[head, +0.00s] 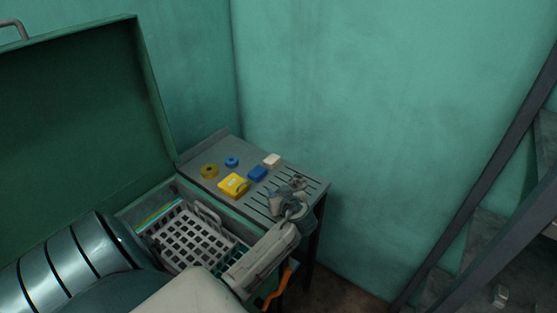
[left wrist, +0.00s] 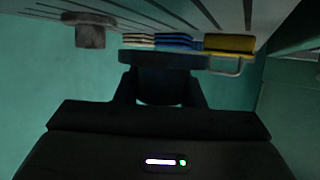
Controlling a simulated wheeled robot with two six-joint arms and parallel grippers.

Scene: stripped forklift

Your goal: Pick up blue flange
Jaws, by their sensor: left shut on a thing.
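My left gripper (head: 291,205) is over the front right part of the slotted grey table (head: 225,139). It is shut on a dark blue-grey piece, which looks like the blue flange (head: 279,199). In the left wrist view the flange (left wrist: 163,61) shows as a wide flat disc with a narrower round neck between the dark fingers (left wrist: 160,92). The gripper hides part of it in the head view. I cannot tell whether it touches the table. My right gripper is not in view.
On the table lie a yellow ring (head: 209,171), a small blue ring (head: 232,161), a yellow box (head: 233,186), a blue box (head: 257,173) and a cream box (head: 272,160). A small grey part (left wrist: 90,32) is beside the gripper. A grey basket (head: 190,240) stands left.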

